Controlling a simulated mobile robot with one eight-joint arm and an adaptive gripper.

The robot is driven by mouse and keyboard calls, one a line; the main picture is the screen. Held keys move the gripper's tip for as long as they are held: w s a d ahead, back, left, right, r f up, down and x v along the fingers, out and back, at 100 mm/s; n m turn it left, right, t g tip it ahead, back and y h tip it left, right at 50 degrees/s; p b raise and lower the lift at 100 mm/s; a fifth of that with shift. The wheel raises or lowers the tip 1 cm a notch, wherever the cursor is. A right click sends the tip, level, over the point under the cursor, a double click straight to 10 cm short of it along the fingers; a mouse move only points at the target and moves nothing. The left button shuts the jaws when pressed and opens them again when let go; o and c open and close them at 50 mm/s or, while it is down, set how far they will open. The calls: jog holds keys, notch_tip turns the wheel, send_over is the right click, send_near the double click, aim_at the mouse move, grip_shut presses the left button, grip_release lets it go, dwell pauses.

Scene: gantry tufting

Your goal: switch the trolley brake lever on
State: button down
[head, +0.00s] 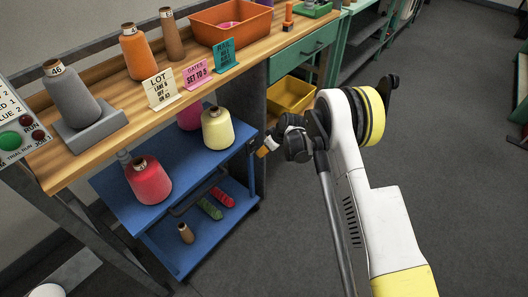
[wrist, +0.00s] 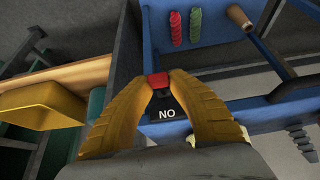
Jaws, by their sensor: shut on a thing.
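The blue trolley (head: 222,160) stands under the wooden workbench. In the wrist view its blue frame (wrist: 235,75) fills the upper right. My gripper (head: 265,150) is at the trolley's right end. In the wrist view both yellow fingers of my gripper (wrist: 158,82) close on the small red brake lever tip (wrist: 157,79). A black plate (wrist: 168,112) sits just below the tip, between the fingers. Its white letters read "NO" in this view, which is "ON" turned round. The rest of the lever is hidden by the fingers, so I cannot tell its angle.
The trolley carries a red cone (head: 148,182), a cream cone (head: 217,128) and red and green yarn skeins (head: 209,208). A yellow bin (head: 290,95) stands behind my gripper, beside the dark bench panel (head: 252,100). Open floor (head: 460,170) lies to the right.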

jog(key=shift+w+a+r+g+h, duration=0.1)
jog(key=shift+a+r+g+h, duration=0.1)
jog(key=shift+r+g+h, duration=0.25)
dwell(0.3)
jog(key=c, duration=1.2)
grip_release()
jog(key=shift+f, duration=0.15)
jog(key=v, duration=1.2)
jog(key=shift+a, duration=0.15)
